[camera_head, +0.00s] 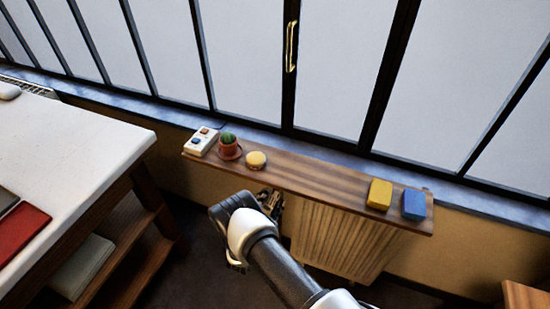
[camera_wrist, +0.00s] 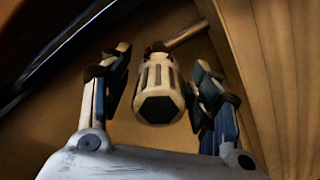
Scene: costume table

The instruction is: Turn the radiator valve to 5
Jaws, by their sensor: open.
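The radiator valve (camera_wrist: 158,92) shows in the wrist view as a pale ribbed knob with a dark six-sided end face. A metal pipe (camera_wrist: 187,34) runs behind it to the upper right. My gripper (camera_wrist: 160,82) is open, with one finger on each side of the knob and a visible gap on both sides. No number can be read on the knob. In the head view my gripper (camera_head: 272,200) is below the left part of the shelf, beside the radiator (camera_head: 345,240). The valve is hidden or too small to make out there.
A wooden shelf (camera_head: 310,180) overhangs the radiator. It bears a white box with buttons (camera_head: 201,141), a potted cactus (camera_head: 229,148), a round yellow thing (camera_head: 256,160), a yellow block (camera_head: 380,194) and a blue block (camera_head: 414,204). A white-topped table (camera_head: 70,150) stands at left.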

